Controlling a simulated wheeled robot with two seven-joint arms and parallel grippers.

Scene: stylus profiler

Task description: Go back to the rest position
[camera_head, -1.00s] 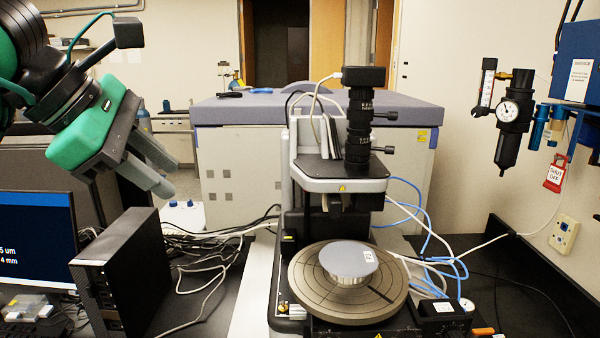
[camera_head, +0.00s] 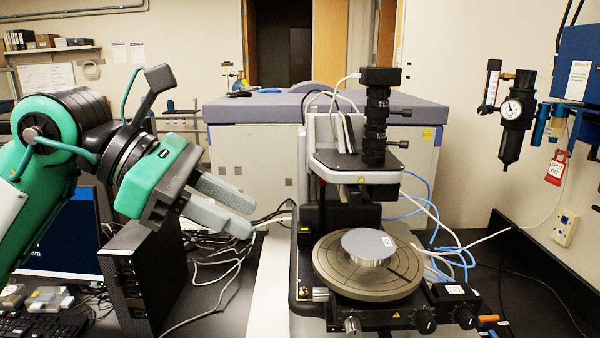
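My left arm comes in from the left, with a green wrist and a grey gripper (camera_head: 246,216). Its two grey fingers point right and slightly down, with a gap between them and nothing held. The gripper is left of the stylus profiler (camera_head: 356,168), apart from it in the picture. On the profiler's round stage (camera_head: 338,272) sits a grey disc (camera_head: 368,243) with a small white label. My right gripper is out of view.
A black computer tower (camera_head: 150,275) stands below my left gripper, beside a monitor (camera_head: 70,240) partly behind my arm. Loose cables (camera_head: 222,270) lie between tower and profiler. A pressure regulator (camera_head: 514,115) and blue box (camera_head: 580,60) are on the right wall.

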